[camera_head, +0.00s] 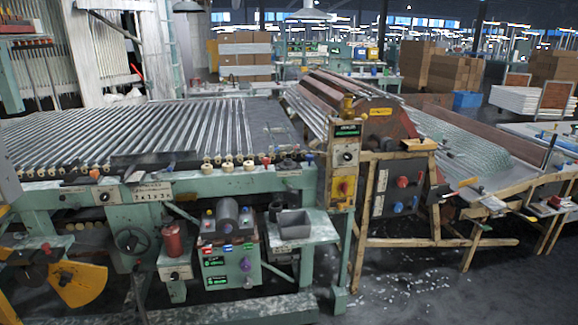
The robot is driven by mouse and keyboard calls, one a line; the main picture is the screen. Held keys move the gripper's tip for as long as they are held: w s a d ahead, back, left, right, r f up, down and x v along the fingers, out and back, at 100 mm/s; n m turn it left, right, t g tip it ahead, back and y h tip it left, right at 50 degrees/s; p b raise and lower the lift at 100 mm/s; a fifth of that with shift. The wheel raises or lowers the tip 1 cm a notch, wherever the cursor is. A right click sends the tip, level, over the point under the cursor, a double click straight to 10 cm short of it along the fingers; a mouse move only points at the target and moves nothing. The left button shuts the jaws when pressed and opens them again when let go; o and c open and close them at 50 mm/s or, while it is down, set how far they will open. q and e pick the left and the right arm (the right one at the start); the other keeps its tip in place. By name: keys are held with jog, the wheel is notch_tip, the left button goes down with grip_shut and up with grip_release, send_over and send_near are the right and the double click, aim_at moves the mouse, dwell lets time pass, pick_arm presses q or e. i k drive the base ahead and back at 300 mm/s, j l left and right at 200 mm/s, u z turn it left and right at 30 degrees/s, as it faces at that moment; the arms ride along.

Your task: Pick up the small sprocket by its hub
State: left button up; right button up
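I cannot make out a small sprocket with certainty. At the lower left, dark round parts (36,256) sit beside a yellow guard piece (82,284) on the green machine frame; they are too small and dark to tell whether one is a sprocket with a hub. Neither of my grippers shows in the head view.
A long green machine (255,183) carries rows of glass tubes (150,135). On its front are a handwheel (131,241), a red can (172,238), a control box (230,265) and an open grey bin (293,225).

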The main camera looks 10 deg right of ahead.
aim_at(288, 164)
jog(key=i+l, duration=0.1)
jog(key=i, duration=1)
